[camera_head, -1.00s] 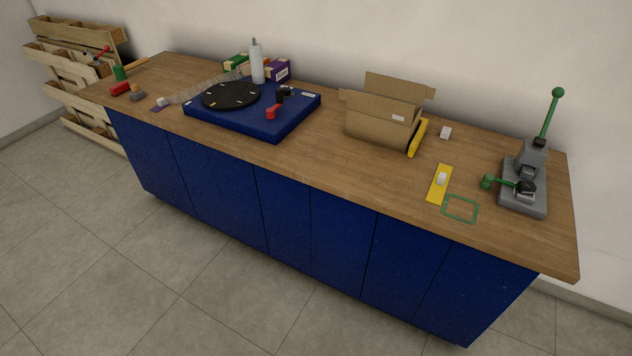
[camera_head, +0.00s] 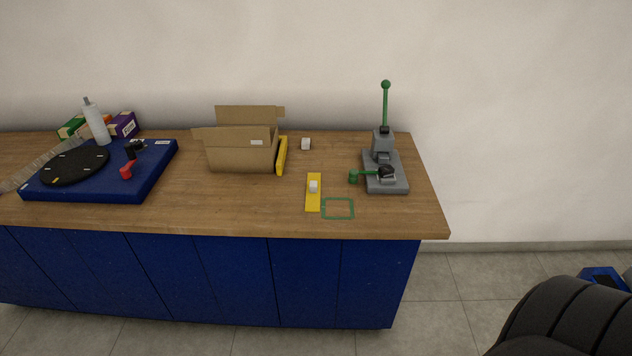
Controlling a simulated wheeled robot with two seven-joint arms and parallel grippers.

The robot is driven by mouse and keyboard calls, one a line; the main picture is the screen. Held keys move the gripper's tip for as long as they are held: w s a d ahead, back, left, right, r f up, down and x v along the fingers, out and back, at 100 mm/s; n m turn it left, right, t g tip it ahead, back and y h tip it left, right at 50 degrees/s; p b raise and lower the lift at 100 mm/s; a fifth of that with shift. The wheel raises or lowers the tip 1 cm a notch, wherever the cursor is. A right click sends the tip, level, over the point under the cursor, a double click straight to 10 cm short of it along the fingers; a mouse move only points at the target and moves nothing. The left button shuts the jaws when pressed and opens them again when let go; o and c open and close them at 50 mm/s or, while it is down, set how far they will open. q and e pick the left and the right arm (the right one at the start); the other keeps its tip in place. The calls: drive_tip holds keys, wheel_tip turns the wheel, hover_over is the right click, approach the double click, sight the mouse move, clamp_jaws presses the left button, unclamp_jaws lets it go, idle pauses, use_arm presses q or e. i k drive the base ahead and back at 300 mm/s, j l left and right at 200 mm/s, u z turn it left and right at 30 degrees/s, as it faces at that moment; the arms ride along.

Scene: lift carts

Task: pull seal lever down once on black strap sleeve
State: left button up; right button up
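A grey press-like device (camera_head: 384,170) stands near the right end of the wooden bench. Its long green lever (camera_head: 386,105) with a ball knob points straight up. A second, short green handle (camera_head: 361,177) sticks out to the left, low on the device. A small black piece (camera_head: 387,172) sits at the front of the device; I cannot tell whether it is the strap sleeve. Neither of my grippers shows in the head view.
The wooden bench (camera_head: 250,212) also carries an open cardboard box (camera_head: 240,150), a yellow strip with a white piece (camera_head: 313,202), a green outlined rectangle (camera_head: 338,217) and a blue base with a black disc (camera_head: 75,165). A dark ribbed object (camera_head: 565,320) is at the lower right.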

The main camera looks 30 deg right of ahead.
sight(386, 84)
drive_tip(key=z, duration=1.35)
